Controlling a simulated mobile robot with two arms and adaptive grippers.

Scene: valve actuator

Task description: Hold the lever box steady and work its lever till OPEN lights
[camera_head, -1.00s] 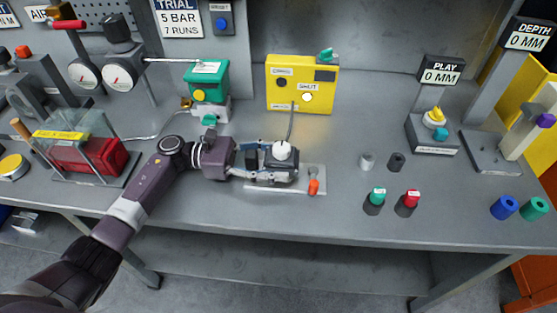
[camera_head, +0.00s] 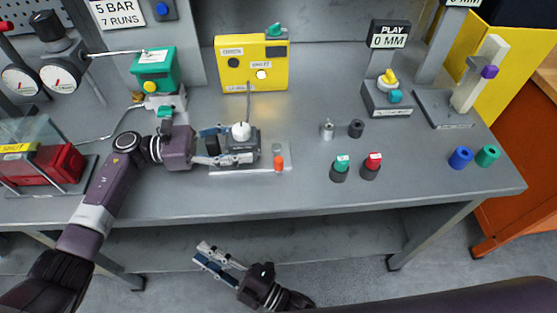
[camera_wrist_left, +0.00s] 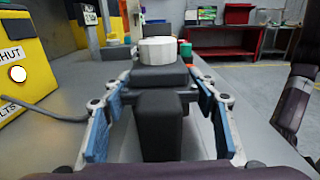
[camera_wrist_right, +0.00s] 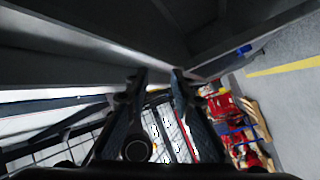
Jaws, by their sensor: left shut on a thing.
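The lever box (camera_head: 241,151) is a dark box with a white round cap (camera_head: 241,131) on a pale plate (camera_head: 222,171). An orange-tipped lever (camera_head: 278,163) stands at its right end. My left gripper (camera_head: 226,147) is shut on the box's left part; in the left wrist view its fingers flank a dark block (camera_wrist_left: 160,125) below the white cap (camera_wrist_left: 158,50). The yellow panel (camera_head: 232,72) behind has OPEN and SHUT lamps; the SHUT lamp (camera_head: 261,74) glows white, the other is dark. My right gripper (camera_head: 203,254) is open and empty, low before the bench's front edge.
A green box (camera_head: 155,70) stands behind my left arm. Grey pegs (camera_head: 327,130) and green (camera_head: 340,167) and red (camera_head: 371,165) capped pieces stand right of the lever box. A cable (camera_head: 248,98) joins panel and box. Bare bench top lies in front (camera_head: 300,198).

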